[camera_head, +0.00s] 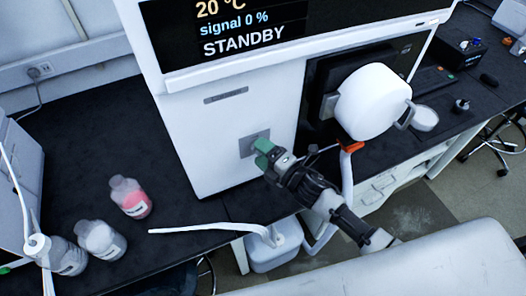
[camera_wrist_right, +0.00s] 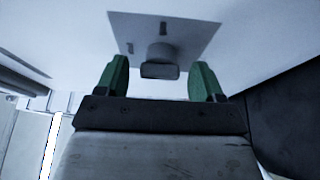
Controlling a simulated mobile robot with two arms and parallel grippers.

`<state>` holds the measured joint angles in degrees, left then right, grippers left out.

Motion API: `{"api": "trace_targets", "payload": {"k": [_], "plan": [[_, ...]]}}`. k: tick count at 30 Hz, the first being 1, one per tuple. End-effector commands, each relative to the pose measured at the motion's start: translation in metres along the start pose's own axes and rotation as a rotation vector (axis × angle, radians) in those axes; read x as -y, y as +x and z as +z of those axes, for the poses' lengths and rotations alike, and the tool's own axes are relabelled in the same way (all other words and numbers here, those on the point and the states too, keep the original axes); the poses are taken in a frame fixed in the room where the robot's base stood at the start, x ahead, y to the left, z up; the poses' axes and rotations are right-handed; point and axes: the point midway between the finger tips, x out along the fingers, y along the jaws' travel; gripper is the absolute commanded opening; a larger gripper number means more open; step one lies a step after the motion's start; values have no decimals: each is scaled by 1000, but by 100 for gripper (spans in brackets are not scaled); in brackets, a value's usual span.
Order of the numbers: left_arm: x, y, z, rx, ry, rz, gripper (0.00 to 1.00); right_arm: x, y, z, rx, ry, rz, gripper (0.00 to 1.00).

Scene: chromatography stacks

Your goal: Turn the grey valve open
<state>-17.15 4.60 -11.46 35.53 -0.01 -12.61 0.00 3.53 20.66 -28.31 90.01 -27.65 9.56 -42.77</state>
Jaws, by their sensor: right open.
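The grey valve shows in the right wrist view as a small grey knob (camera_wrist_right: 160,62) on a square grey plate (camera_wrist_right: 190,32). The plate (camera_head: 248,143) is set in the front of the white instrument in the head view, where my gripper covers the knob. My right gripper (camera_wrist_right: 158,78) is open, its green fingers one on each side of the knob in the picture. I cannot tell whether the fingertips reach around it; no contact shows. In the head view, the right gripper (camera_head: 265,152) is just in front of the plate. My left gripper is not in view.
The white instrument (camera_head: 190,130) stands on a black bench (camera_head: 95,150), its display reading STANDBY and signal 0 %. A bottle of pink liquid (camera_head: 131,198) and two pale bottles (camera_head: 101,239) (camera_head: 66,257) stand at the left. A dark opening adjoins the instrument's white front.

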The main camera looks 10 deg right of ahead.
Motion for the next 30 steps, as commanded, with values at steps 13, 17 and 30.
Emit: {"api": "trace_targets", "payload": {"k": [13,17,30], "plan": [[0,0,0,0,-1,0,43,0,0,0,0,0,0,31],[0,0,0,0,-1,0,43,0,0,0,1,0,0,19],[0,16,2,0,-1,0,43,5,-1,0,1,124,51,19]]}}
